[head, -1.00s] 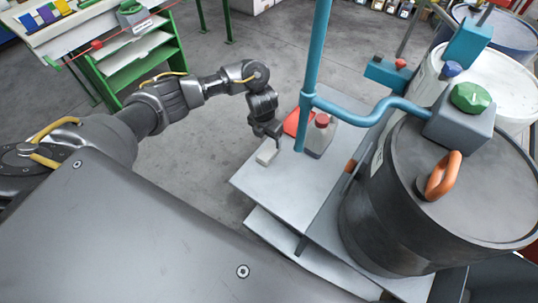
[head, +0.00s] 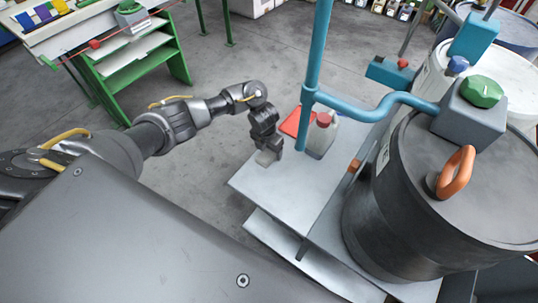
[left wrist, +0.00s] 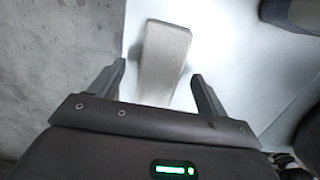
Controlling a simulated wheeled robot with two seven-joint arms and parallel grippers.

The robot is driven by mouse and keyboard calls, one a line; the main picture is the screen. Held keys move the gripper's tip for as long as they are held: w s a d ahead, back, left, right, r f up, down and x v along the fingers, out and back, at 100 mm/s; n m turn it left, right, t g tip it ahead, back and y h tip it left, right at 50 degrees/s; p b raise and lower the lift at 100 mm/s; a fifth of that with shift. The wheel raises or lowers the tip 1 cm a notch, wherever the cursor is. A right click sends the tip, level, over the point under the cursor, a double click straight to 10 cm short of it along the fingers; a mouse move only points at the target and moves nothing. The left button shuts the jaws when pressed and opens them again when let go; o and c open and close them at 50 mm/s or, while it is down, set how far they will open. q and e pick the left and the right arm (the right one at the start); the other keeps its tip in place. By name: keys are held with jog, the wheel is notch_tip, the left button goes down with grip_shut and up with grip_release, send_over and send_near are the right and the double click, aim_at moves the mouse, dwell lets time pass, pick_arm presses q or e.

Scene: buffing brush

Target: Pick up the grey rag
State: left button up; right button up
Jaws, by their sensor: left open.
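The grey rag (head: 266,158) is a small folded pale-grey block near the left edge of the metal shelf (head: 290,195). My left gripper (head: 268,152) is right above and around it in the head view and partly hides it. In the left wrist view the rag (left wrist: 164,60) lies ahead of and between the two spread fingers of my left gripper (left wrist: 160,88). Gaps show between the rag and both fingers. The gripper is open and empty. My right gripper is not in view.
A bottle with a red cap (head: 321,138) and a red flat item (head: 296,122) stand behind the rag. A blue upright pipe (head: 314,60) rises beside them. A large dark drum (head: 400,215) is to the right. Floor is free left of the shelf.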

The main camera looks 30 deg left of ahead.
aim_at(269, 151)
pick_arm(q)
jog(key=shift+f, duration=0.25)
jog(key=c, duration=1.1)
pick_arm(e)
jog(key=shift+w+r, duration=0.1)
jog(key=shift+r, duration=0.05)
pick_arm(q)
jog(key=shift+r, duration=0.1)
jog(key=shift+w+r, duration=0.1)
jog(key=shift+r, duration=0.5)
notch_tip(269, 151, up, 5)
jog(key=shift+f+p, duration=0.1)
jog(key=shift+p, duration=0.85)
notch_tip(269, 151, up, 4)
jog(key=shift+f+p, duration=0.1)
jog(key=shift+p, duration=0.85)
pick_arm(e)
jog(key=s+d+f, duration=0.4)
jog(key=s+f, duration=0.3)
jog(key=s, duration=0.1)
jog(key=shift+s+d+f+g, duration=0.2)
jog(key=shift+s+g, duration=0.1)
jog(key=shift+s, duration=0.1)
